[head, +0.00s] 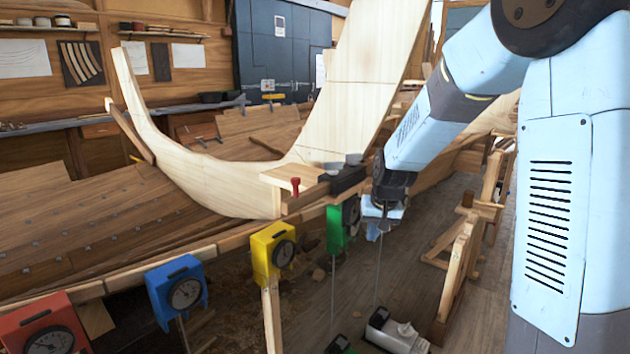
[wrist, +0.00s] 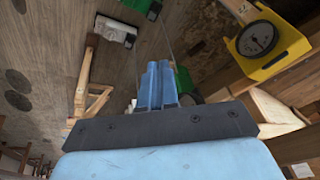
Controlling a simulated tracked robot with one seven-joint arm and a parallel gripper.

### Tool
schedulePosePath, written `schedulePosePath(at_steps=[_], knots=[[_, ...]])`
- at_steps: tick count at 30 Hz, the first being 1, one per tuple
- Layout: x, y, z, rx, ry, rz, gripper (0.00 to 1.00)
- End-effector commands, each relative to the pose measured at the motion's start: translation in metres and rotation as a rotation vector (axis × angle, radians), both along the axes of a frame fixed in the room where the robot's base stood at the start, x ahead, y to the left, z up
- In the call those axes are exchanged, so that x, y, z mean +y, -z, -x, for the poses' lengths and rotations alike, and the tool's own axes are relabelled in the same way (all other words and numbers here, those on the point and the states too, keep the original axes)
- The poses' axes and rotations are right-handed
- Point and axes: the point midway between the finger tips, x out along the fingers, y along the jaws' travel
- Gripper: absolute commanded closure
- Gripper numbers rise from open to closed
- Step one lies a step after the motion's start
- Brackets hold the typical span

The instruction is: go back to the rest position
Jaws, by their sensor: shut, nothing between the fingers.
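My gripper (head: 377,228) hangs at the end of my pale blue arm, right of the middle in the head view. It is beside the green gauge box (head: 336,228), on its right; I cannot tell whether they touch. In the wrist view my gripper's blue fingers (wrist: 157,85) are together, with nothing between them. The floor lies beyond the fingers there.
Red (head: 45,325), blue (head: 177,290) and yellow (head: 272,250) gauge boxes line the plank edge. A pale curved hull timber (head: 200,170) rises behind. Wooden trestles (head: 465,250) stand at right.

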Motion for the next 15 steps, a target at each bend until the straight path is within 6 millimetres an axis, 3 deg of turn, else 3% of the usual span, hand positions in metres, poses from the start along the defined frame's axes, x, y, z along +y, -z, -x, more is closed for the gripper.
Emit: schedulePosePath(at_steps=[6, 15], knots=[[-0.018, -0.052, 0.044, -0.037, 0.000, 0.012, 1.00], [-0.040, -0.105, 0.112, -0.081, 0.001, 0.034, 1.00]])
